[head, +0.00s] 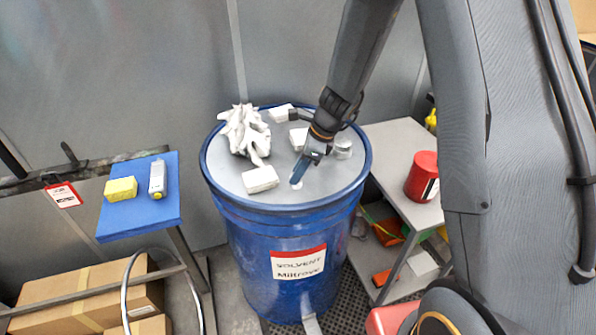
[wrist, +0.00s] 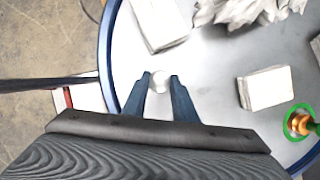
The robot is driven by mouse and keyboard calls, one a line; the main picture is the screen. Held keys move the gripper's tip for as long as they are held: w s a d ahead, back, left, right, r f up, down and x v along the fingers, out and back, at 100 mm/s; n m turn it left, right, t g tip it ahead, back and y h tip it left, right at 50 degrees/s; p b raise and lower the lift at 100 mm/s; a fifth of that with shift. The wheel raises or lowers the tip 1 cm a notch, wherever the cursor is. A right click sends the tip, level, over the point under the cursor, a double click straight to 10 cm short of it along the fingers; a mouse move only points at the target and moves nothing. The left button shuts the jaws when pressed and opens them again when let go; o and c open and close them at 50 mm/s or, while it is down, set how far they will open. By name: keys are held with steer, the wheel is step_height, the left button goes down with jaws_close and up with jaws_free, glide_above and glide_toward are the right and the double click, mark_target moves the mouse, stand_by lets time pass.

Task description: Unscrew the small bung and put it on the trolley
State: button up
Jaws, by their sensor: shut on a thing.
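The small bung (head: 297,185) is a small white round piece on the grey lid of the blue drum (head: 285,230), near the lid's front edge. In the wrist view the bung (wrist: 160,73) shows as a pale disc between the fingertips. My gripper (head: 299,178) points down at it, with its blue fingers (wrist: 162,85) shut on it. The bung looks level with the lid; whether its thread is still engaged is hidden. A grey two-level trolley (head: 400,140) stands right of the drum; its wheels are not visible.
A crumpled white cloth (head: 245,132) and several white blocks (head: 260,179) lie on the lid. A red can (head: 422,177) stands on the trolley top. A blue-topped stand (head: 135,215) at left holds a yellow sponge (head: 121,189).

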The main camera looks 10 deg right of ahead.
steer(key=shift+n+g, duration=0.3)
steer(key=shift+n, duration=0.4)
steer(key=n+g, duration=0.1)
steer(key=n, duration=0.3)
steer(key=shift+w+n+g, duration=0.15)
steer(key=shift+n+g, duration=0.15)
steer(key=shift+g, duration=0.1)
steer(key=n, duration=0.2)
steer(key=n+g, duration=0.1)
steer(key=n, duration=0.1)
steer(key=shift+w+n+g+b, duration=0.15)
steer(key=shift+n+g+b, duration=0.15)
steer(key=shift+b, duration=0.1)
steer(key=shift+a+n+h, duration=0.1)
steer(key=shift+n+h, duration=0.3)
steer(key=shift+n, duration=0.1)
steer(key=n, duration=0.1)
steer(key=n+g+b, duration=0.1)
steer(key=shift+w+a+f+n+h, duration=0.1)
steer(key=shift+w+n+h, duration=0.05)
steer(key=shift+n+h, duration=0.25)
steer(key=shift+n, duration=0.4)
